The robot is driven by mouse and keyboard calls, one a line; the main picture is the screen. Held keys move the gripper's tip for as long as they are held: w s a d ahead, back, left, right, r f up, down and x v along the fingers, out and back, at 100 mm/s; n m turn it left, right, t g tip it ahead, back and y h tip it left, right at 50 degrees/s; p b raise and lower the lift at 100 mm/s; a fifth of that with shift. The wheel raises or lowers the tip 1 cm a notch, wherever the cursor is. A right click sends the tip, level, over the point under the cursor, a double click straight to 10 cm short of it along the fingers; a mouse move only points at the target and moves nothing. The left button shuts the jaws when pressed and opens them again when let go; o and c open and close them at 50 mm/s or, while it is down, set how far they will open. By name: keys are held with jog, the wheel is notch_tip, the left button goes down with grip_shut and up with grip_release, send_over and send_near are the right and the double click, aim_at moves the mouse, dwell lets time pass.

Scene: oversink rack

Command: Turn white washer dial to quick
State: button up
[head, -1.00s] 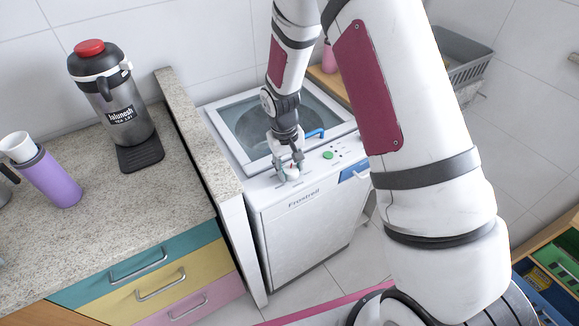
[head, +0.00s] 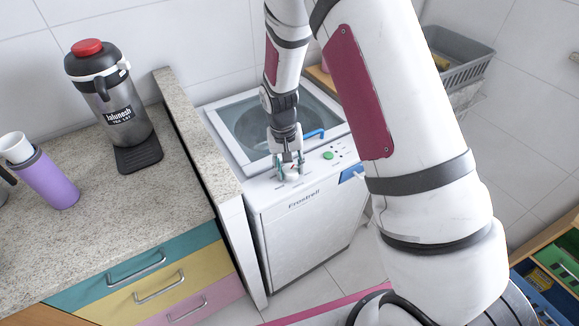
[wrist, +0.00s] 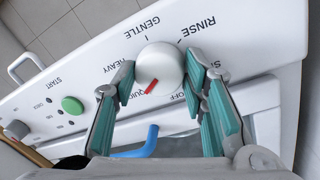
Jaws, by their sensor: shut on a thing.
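The white washer (head: 305,225), marked Frostrell, stands beside the counter. Its white round dial (wrist: 157,65) is on the top panel, ringed by the labels HEAVY, GENTLE, RINSE, QUICK and OFF, with another label partly hidden by a finger. The dial's red mark (wrist: 151,87) points down-left in the wrist view, toward the QUICK label (wrist: 145,97). My gripper (wrist: 160,75) is shut on the dial, with teal finger pads on its left and right sides. In the head view my gripper (head: 290,169) reaches down onto the panel, largely covering the dial.
A green START button (wrist: 72,105) and a blue handle (wrist: 140,145) are near the dial. The granite counter (head: 100,195) left of the washer holds a flask (head: 118,112) and a purple cup (head: 50,181). A grey basket (head: 460,62) is at the back right.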

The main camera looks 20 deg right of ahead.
aim_at(285, 170)
jog(key=o, duration=1.2)
jog(key=shift+r, duration=0.1)
jog(key=r, duration=0.7)
jog(key=a+r, duration=0.1)
jog(key=r, duration=0.3)
jog(key=shift+w+a+r, duration=0.1)
jog(key=shift+w+r, duration=0.05)
jog(key=shift+r, duration=0.2)
